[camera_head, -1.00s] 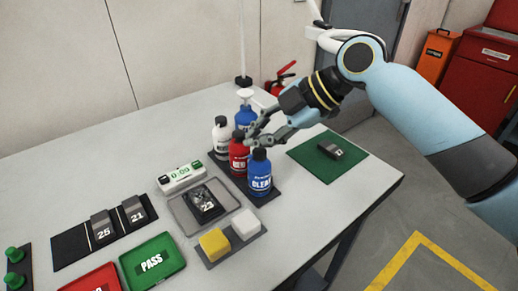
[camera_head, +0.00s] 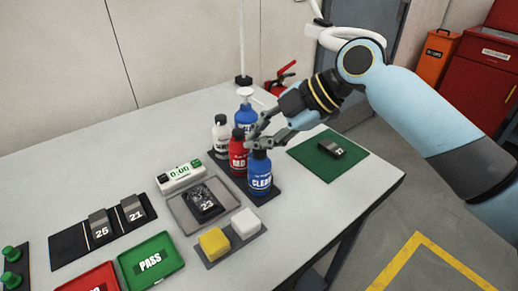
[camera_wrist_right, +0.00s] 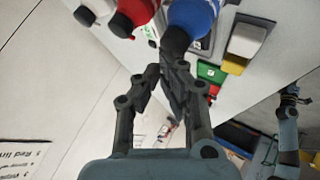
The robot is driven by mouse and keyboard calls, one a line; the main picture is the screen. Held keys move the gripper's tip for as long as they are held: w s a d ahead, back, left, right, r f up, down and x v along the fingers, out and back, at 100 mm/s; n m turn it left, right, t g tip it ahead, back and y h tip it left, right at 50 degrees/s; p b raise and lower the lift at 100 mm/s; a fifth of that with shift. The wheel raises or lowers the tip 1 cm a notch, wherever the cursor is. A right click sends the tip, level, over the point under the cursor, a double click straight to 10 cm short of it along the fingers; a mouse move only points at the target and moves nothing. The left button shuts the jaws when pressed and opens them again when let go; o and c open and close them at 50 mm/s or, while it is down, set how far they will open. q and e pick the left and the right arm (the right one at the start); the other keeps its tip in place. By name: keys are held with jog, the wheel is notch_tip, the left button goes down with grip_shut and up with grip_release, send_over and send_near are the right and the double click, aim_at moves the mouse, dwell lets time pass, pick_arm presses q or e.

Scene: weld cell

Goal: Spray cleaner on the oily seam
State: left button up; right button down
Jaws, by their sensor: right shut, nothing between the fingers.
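A blue bottle labelled CLEAN (camera_head: 260,178) stands upright at the front of the bottle group, with a red bottle (camera_head: 238,158) just behind it. The plate marked 23 (camera_head: 204,202) lies in a grey tray (camera_head: 182,214); its dark top has a mottled patch, but the seam is too small to make out. My right gripper (camera_head: 257,141) is shut and empty, just above and beside the bottle caps. The right wrist view shows its closed fingertips (camera_wrist_right: 166,70) near the blue bottle's dark cap (camera_wrist_right: 175,40). At that view's right edge, what looks like my left gripper (camera_wrist_right: 290,95) is small and unclear.
A white bottle (camera_head: 221,138) and a blue pump bottle (camera_head: 245,117) stand behind. A timer (camera_head: 180,177), yellow and white blocks (camera_head: 214,242), (camera_head: 246,223) and a green PASS tray (camera_head: 150,262) are nearby. A green mat (camera_head: 314,160) holds another plate.

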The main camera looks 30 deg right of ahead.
aim_at(259, 152)
jog(key=shift+f, duration=0.25)
dwell(0.5)
jog(key=shift+r+p, duration=0.35)
jog(key=shift+r, duration=0.4)
jog(key=shift+r, duration=0.1)
notch_tip(259, 152, up, 6)
jog(key=p, duration=0.4)
jog(key=shift+p, duration=0.35)
dwell(0.4)
